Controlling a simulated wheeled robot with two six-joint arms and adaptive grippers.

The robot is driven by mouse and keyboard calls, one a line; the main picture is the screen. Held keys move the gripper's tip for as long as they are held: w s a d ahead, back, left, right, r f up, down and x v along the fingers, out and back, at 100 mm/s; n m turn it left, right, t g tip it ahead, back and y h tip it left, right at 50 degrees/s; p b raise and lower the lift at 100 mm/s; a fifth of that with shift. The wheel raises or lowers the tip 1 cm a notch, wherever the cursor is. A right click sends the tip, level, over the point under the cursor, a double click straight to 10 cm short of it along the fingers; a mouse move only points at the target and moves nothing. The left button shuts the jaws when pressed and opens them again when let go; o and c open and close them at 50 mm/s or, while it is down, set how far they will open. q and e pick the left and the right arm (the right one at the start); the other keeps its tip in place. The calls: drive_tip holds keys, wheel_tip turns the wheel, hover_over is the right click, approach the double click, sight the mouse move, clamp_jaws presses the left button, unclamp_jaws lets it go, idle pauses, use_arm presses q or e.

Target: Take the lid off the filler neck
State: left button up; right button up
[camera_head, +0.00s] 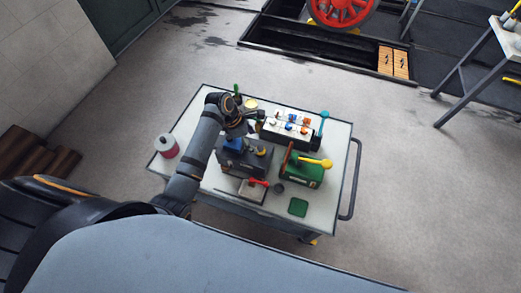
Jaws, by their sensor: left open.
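My left arm reaches over the white-topped cart (333,185) from the left. Its left gripper (255,121) is open above the cart, just beyond a dark grey box (238,160) with a blue part and small fittings on top. The gripper appears empty. A small yellow round piece (250,104) shows just behind the gripper. I cannot tell for sure which piece is the filler neck or its lid; they are too small or partly hidden by my arm. My right gripper is not in view.
A white tray with coloured pieces (290,126), a green box (302,172) with a yellow lever, a green square (298,207), a small tray with a red-handled item (252,191) and a red-and-white can (166,146) crowd the cart. A rail (352,180) edges its right side.

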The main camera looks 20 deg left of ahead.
sight(261, 150)
use_arm(q)
drive_tip(key=shift+x, duration=3.05)
drive_tip(key=shift+s+d+r, duration=0.1)
drive_tip(key=c, duration=1.1)
